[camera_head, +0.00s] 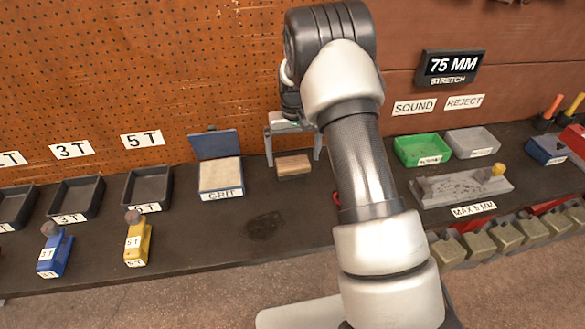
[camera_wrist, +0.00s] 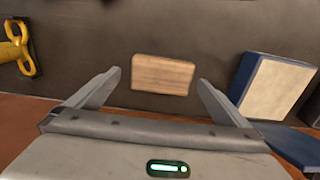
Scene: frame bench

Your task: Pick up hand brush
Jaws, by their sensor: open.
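The hand brush appears to be the small block with a light wooden top (camera_head: 293,164), lying on the dark bench near the back panel. Its wooden top also shows in the wrist view (camera_wrist: 162,75); any bristles are hidden beneath. My gripper (camera_head: 293,158) is open above the block, one finger to each side of it in the picture. In the wrist view my gripper (camera_wrist: 158,81) has its fingertips left and right of the block, with gaps on both sides. Nothing is held. I cannot tell the exact height between fingertips and block.
An open blue box labelled GRIT (camera_head: 221,178) stands left of the block. A green tray (camera_head: 422,150) and a grey tray (camera_head: 472,142) are to the right. A yellow object (camera_wrist: 18,48) lies at the wrist view's left. The bench front near the dark stain (camera_head: 265,226) is clear.

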